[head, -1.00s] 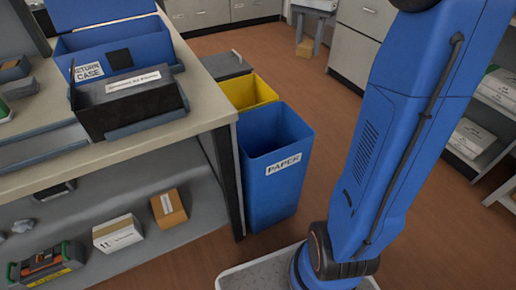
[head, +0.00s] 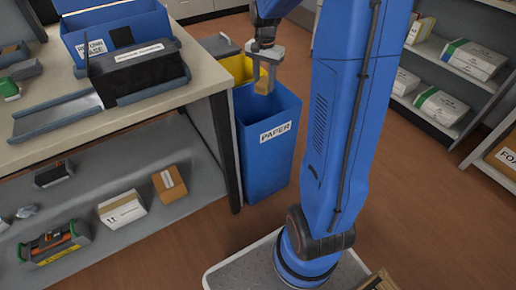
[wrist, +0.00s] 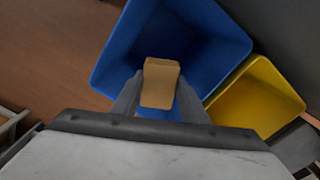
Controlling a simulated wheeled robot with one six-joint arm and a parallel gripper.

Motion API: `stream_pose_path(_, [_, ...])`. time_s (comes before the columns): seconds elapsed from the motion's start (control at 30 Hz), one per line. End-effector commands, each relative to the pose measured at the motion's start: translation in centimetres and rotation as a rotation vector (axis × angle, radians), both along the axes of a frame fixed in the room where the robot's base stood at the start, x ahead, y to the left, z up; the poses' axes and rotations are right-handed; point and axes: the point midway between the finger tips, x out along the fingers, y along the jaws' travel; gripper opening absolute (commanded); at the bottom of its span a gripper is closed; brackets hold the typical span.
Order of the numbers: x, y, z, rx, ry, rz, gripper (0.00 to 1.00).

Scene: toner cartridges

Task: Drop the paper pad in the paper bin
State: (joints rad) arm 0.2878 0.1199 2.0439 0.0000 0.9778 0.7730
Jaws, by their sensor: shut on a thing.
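The paper bin (head: 270,150) is a tall blue open bin with a white PAPER label, standing on the floor beside the bench end. My gripper (head: 265,76) is over the bin's mouth, pointing down. It is shut on the paper pad (head: 263,83), a small tan block. In the wrist view the pad (wrist: 160,82) sits between the two fingers of my gripper (wrist: 160,92), with the blue inside of the paper bin (wrist: 190,30) behind it. The pad appears inside the outline of the bin's opening; its exact height relative to the rim is hard to tell.
A yellow bin (head: 237,68) stands right behind the blue one; it also shows in the wrist view (wrist: 258,98). The bench (head: 190,90) is close on the left, with a black box (head: 138,73) and a blue case (head: 118,32) on it. Shelves with paper packs (head: 474,58) stand at right.

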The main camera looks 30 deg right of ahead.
Motion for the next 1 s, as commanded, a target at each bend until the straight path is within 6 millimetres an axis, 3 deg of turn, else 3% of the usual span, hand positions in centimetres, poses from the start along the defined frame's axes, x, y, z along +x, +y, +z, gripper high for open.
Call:
stream_pose_path(0.4, [0.0,0.0,-4.0,0.0,0.001,0.0,0.19])
stream_pose_path(0.83, [0.0,0.0,-4.6,0.0,0.0,0.0,0.19])
stream_pose_path(0.87, [0.0,0.0,-4.6,0.0,0.0,0.0,0.42])
stream_pose_path(0.9, [0.0,0.0,-4.6,0.0,0.0,0.0,0.51])
stream_pose_path(0.93, [0.0,0.0,-4.6,0.0,0.0,0.0,0.58])
stream_pose_path(1.0, [0.0,0.0,-4.6,0.0,0.0,0.0,0.61])
